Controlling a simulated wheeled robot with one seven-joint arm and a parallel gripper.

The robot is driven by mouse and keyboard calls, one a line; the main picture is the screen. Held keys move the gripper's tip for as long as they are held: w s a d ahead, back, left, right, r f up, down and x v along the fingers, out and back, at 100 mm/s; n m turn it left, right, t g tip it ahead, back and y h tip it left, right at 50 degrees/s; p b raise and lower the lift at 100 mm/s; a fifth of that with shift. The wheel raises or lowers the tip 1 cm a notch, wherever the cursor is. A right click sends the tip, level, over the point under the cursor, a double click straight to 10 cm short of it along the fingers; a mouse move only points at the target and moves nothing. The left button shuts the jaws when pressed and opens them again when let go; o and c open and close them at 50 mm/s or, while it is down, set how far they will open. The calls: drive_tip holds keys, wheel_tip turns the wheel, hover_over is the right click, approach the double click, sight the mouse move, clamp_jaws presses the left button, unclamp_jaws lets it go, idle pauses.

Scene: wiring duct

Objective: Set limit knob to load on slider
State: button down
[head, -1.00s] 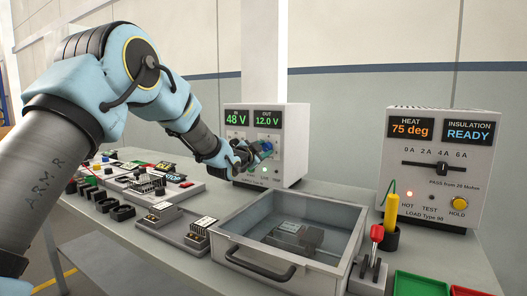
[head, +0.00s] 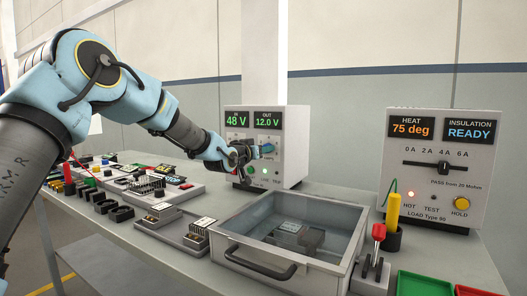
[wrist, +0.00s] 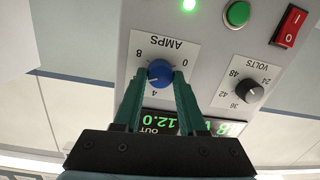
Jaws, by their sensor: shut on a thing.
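The blue AMPS knob (wrist: 160,73) is on the front of the power supply (head: 294,150), with a dial marked 0, 4 and 8. In the wrist view, which is upside down, my gripper (wrist: 160,76) is shut on this knob, one green finger on each side. The knob's pale mark seems to point near the 4, partly hidden by a finger. In the head view the knob (head: 268,147) shows just beyond my gripper (head: 260,151). The load box (head: 440,165) at right has a black slider (head: 440,163) standing at about 4A.
A black VOLTS knob (wrist: 251,91), a green button (wrist: 237,14) and a red switch (wrist: 290,25) are near the AMPS knob. The supply reads 48 V and 12.0 V.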

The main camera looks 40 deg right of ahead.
drive_tip(key=shift+w+f+n+g+b, duration=0.1)
drive_tip(key=shift+n+g+b, duration=0.25)
drive_tip(key=shift+n, duration=2.55)
drive_tip(key=shift+w+n+g+b, duration=0.1)
drive_tip(key=shift+n+g+b, duration=0.2)
drive_tip(key=shift+n, duration=2.6)
drive_tip(key=shift+c, duration=2.3)
unclamp_jaws()
drive_tip(key=shift+a, duration=0.15)
drive_tip(key=f+b+v, duration=0.1)
drive_tip(key=v, duration=0.9)
drive_tip(key=shift+s+a+r+b, duration=0.15)
drive_tip(key=shift+a+r+b, duration=0.2)
drive_tip(key=shift+r, duration=0.1)
